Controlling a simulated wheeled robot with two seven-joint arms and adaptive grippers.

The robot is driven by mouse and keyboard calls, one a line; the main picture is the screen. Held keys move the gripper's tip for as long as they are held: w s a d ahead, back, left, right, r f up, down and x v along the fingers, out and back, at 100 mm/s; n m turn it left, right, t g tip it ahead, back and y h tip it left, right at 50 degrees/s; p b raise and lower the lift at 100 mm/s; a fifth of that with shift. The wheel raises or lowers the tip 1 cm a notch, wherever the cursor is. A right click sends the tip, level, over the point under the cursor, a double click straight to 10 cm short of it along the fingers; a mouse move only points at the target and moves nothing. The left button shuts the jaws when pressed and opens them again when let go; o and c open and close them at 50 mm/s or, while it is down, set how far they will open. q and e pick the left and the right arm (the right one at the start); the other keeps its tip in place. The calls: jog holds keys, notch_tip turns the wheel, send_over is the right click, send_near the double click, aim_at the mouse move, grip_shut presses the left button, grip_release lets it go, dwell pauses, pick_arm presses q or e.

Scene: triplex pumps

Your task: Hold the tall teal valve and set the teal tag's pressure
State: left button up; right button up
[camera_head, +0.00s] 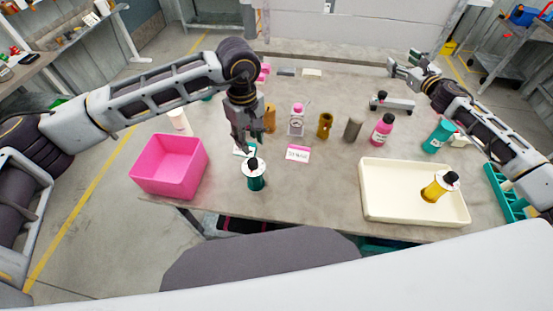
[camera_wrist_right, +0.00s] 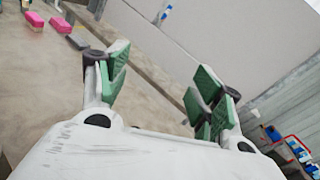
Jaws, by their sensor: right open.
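A teal cylinder with a dark top (camera_head: 256,180) stands upright near the front edge of the table; I take it as the teal valve. My left gripper (camera_head: 246,145) points down just behind it, and I see no clear contact. Whether its fingers are open is unclear. A white card (camera_head: 239,151) is partly hidden by that gripper; its colour marking is unclear. A card with a pink band (camera_head: 297,153) lies to the right. My right gripper (camera_head: 406,66) is at the far right of the table; its green-padded fingers (camera_wrist_right: 160,85) are apart and empty in the wrist view.
A pink bin (camera_head: 168,166) stands left. A cream tray (camera_head: 385,205) at front right holds a yellow cylinder (camera_head: 434,190). A pink-capped gauge-like device (camera_head: 296,122), brown cylinder (camera_head: 325,125), grey-brown cylinder (camera_head: 353,129), pink bottle (camera_head: 382,130) and teal bottle (camera_head: 438,136) stand behind.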

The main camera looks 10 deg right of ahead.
aim_at(255, 174)
jog(key=s+a+f+n+g+y, duration=0.25)
jog(key=a+n+y, duration=0.2)
jog(key=a, duration=0.85)
jog(key=s+a+f+n+g+y, duration=0.15)
jog(key=a+f+n+y, duration=0.35)
jog(key=a, duration=0.9)
jog(key=s+a+f+g+y, duration=0.2)
jog(key=s+a+f, duration=0.3)
jog(key=s+a, duration=0.2)
jog(key=s+a+f+g+y, duration=0.1)
jog(key=s+a+f+g, duration=0.1)
jog(key=s+a+f, duration=0.4)
jog(key=s+a+f+g+y, duration=0.2)
jog(key=s+a+f, duration=0.3)
jog(key=s+a, duration=0.3)
jog(key=shift+s+a+f+y, duration=0.15)
jog(key=shift+s+a+y, duration=0.15)
jog(key=shift+a, duration=0.2)
jog(key=shift+w, duration=0.1)
jog(key=shift+x, duration=3.7)
